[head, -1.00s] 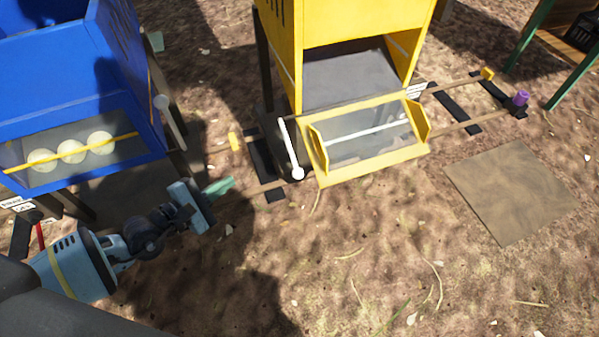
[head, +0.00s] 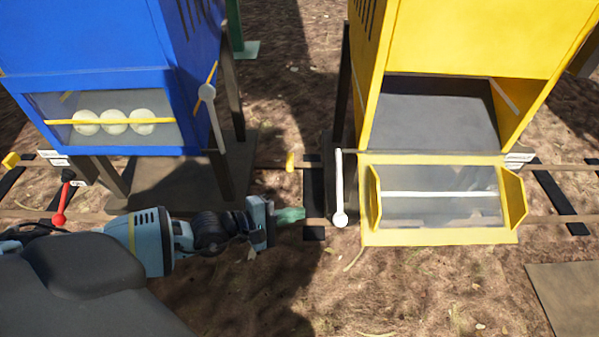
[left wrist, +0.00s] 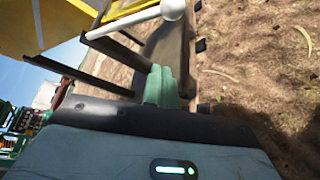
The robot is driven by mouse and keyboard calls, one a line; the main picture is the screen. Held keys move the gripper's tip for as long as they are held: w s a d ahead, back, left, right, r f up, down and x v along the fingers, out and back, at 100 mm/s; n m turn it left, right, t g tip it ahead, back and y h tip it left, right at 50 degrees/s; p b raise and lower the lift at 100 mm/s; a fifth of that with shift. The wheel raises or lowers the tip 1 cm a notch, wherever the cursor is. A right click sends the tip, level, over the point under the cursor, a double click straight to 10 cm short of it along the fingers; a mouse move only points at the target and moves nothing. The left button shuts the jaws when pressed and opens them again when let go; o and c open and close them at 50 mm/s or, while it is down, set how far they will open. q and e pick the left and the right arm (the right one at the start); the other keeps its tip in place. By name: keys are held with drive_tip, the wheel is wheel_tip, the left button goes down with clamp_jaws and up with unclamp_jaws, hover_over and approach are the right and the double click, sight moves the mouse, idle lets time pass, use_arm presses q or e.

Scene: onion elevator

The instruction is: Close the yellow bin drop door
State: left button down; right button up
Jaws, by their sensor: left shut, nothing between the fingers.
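The yellow bin (head: 470,40) stands right of centre in the head view. Its drop door (head: 438,238), a yellow frame with a clear pane, hangs open, tilted down and outward. A white lever with a ball end (head: 340,219) hangs at the door's left side, ball down. My left gripper (head: 291,215) is shut and empty, to the left of that lever and apart from it. In the left wrist view the green fingertips (left wrist: 161,86) are together, and the white ball (left wrist: 172,9) shows at the top. My right gripper is not in view.
A blue bin (head: 110,70) with several white round things behind its pane stands at the left. A red lever (head: 58,217) hangs below it. Rails (head: 290,163) run along the ground. A flat brown board (head: 570,290) lies at the lower right; bare ground lies in front.

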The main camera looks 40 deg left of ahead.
use_arm(q)
drive_tip(key=b+x, duration=0.3)
drive_tip(key=x, duration=0.5)
drive_tip(key=s+d+r, duration=0.1)
drive_tip(key=s+d+r+p, duration=0.1)
drive_tip(key=shift+s+d, duration=0.2)
drive_tip(key=shift+s, duration=0.1)
drive_tip(key=shift+r, duration=0.15)
